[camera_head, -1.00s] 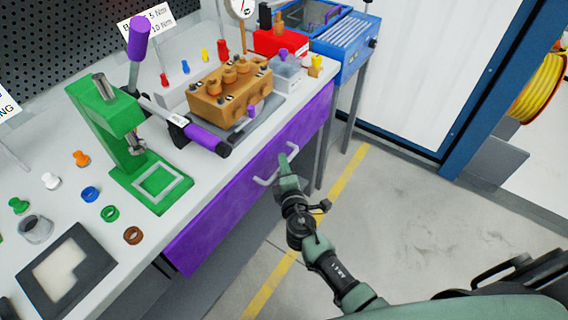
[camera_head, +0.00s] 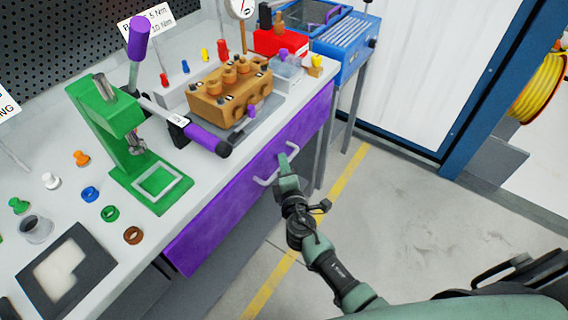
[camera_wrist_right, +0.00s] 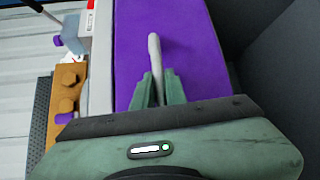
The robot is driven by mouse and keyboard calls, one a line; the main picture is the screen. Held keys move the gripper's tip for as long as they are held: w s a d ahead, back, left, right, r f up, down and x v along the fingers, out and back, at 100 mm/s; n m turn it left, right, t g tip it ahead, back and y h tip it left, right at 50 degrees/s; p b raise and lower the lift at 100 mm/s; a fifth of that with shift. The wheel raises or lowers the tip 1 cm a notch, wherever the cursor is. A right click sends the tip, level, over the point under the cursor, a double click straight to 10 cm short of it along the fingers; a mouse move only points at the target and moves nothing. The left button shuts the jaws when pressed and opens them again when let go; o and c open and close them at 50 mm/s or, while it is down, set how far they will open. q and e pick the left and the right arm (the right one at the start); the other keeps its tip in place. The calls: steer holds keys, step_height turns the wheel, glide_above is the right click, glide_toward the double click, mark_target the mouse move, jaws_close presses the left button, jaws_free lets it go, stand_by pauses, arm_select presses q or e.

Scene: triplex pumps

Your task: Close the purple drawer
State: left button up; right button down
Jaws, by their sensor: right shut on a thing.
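The purple drawer (camera_head: 228,208) is under the front edge of the workbench. Its front appears close to the bench edge; I cannot tell exactly how far it stands out. A pale grey bar handle (camera_head: 264,182) is on its front. My left gripper is not in view.
On the bench are a green press (camera_head: 125,150), a brown pump block (camera_head: 230,92), a purple-handled torque wrench (camera_head: 208,138) and several small coloured parts. A blue cart (camera_head: 345,60) stands past the bench's far end. The floor (camera_head: 420,230) at right is clear.

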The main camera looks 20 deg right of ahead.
mark_target(274, 157)
steer(key=shift+f, duration=0.1)
stand_by(0.3)
steer(key=shift+w+a+b, duration=0.75)
steer(key=shift+w+a, duration=0.2)
steer(key=shift+w, duration=0.25)
steer(key=shift+a, duration=0.1)
steer(key=c, duration=1.5)
jaws_free()
steer(key=shift+w, duration=0.1)
steer(key=shift+o, duration=0.2)
steer(key=s+a+r, duration=0.1)
steer(key=s, duration=0.6)
steer(key=shift+s, duration=0.3)
